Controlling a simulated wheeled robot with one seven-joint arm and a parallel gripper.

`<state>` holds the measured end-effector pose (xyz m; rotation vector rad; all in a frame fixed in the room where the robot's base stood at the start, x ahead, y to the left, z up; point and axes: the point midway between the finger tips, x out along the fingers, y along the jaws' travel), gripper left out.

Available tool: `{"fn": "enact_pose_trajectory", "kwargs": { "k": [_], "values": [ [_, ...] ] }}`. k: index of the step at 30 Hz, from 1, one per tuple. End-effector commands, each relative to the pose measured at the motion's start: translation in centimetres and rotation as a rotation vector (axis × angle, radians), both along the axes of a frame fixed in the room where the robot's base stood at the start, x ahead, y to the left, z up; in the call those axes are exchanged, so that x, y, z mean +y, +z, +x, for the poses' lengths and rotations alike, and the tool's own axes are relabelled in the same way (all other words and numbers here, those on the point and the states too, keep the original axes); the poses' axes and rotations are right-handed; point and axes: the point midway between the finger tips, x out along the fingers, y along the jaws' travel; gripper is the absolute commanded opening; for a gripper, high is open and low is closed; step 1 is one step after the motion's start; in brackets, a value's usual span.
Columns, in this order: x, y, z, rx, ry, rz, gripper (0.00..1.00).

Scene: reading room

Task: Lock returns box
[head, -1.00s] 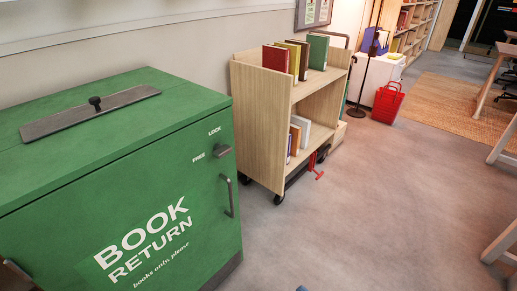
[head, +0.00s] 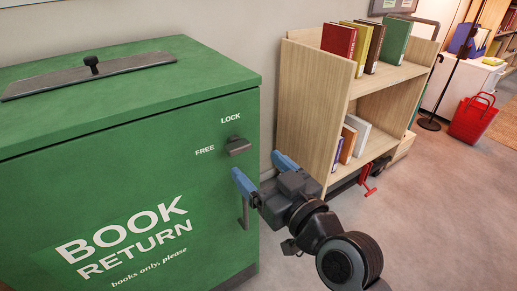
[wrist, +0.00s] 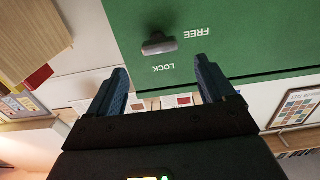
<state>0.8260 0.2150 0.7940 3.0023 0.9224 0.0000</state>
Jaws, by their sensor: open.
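The green book return box (head: 110,135) stands at the left in the head view. Its dark latch knob (head: 237,146) sits at the upper right of the front, with LOCK printed above and FREE to its left. The knob's bar lies roughly level, in line with FREE. In the wrist view, which is upside down, the knob (wrist: 158,45) shows beyond the fingertips, roughly centred between them. My gripper (head: 264,172) is open and empty, its blue fingers just below and in front of the knob. I see no contact with the knob. The fingers partly hide the door handle (head: 244,213).
A wooden book cart (head: 312,110) with several books stands close to the box's right. A red basket (head: 472,120) and a white cabinet (head: 455,90) are further back. Open floor (head: 445,220) lies to the right. A slotted lid plate (head: 90,76) tops the box.

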Motion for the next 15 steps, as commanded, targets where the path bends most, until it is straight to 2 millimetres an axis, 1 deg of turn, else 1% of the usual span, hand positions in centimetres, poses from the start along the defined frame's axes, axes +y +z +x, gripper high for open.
{"fn": "enact_pose_trajectory", "kwargs": {
  "k": [9,15],
  "values": [
    [2.6,0.2,3.9,-0.002,0.0,-0.001,0.83],
    [3.7,0.0,5.6,-0.001,-0.001,-0.001,0.83]
  ]
}}
